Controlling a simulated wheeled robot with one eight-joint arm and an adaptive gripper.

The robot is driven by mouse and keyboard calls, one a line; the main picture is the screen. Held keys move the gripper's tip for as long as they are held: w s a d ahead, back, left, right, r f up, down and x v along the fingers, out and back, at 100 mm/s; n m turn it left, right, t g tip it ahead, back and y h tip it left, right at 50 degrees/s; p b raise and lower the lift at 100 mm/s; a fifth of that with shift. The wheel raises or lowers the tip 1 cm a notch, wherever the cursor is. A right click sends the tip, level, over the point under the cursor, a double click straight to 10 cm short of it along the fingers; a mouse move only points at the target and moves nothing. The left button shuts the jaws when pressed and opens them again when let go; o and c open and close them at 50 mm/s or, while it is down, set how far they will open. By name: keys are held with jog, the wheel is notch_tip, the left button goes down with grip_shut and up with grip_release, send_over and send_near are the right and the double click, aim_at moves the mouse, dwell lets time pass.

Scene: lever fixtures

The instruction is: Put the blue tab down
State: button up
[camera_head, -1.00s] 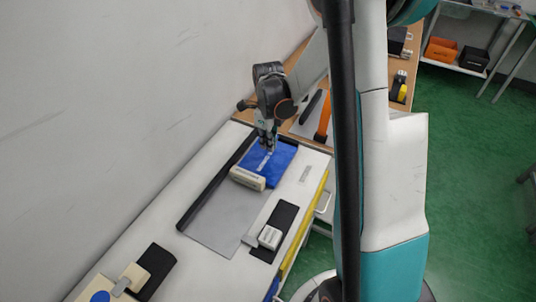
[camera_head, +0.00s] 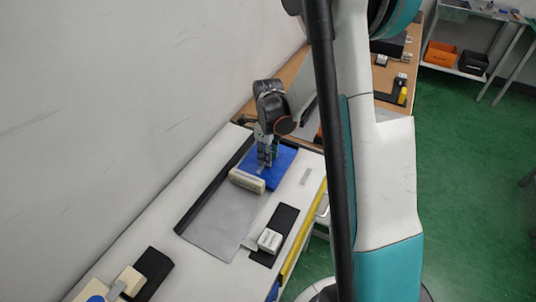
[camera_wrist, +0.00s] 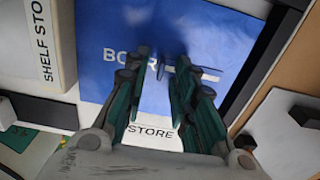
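A flat blue panel (camera_head: 284,160) with white lettering lies on the pale worktop, below my gripper (camera_head: 266,165). In the wrist view the blue panel (camera_wrist: 105,65) fills the middle behind my gripper (camera_wrist: 164,68). Its two fingers are apart, with blue showing between them and no clear object held. I cannot tell whether the fingertips touch the panel. A second blue piece, a rounded tab (camera_head: 97,297), shows on a beige fixture at the lower left edge, partly cut off and far from my gripper. I cannot tell which is the named tab.
A cream block (camera_head: 247,181) stands beside the blue panel; its lettered side (camera_wrist: 50,45) shows in the wrist view. A grey mat (camera_head: 215,220) lies in front. A white block (camera_head: 269,240) sits on a black plate. A wall (camera_head: 110,110) runs along the left.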

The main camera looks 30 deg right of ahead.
jog(key=shift+r, duration=0.1)
notch_tip(320, 180, up, 12)
jog(key=p, duration=0.4)
dwell(0.5)
jog(key=shift+r, duration=0.1)
jog(key=s+a+r+n+t, duration=0.3)
jog(key=s+a+r+n, duration=0.45)
jog(key=r+n, duration=0.5)
jog(key=s+a+r+n+t, duration=0.2)
jog(key=s+a+n+t, duration=0.2)
jog(key=s+n, duration=0.8)
jog(key=a+n, duration=0.1)
jog(key=n, duration=0.3)
jog(key=shift+n, duration=0.35)
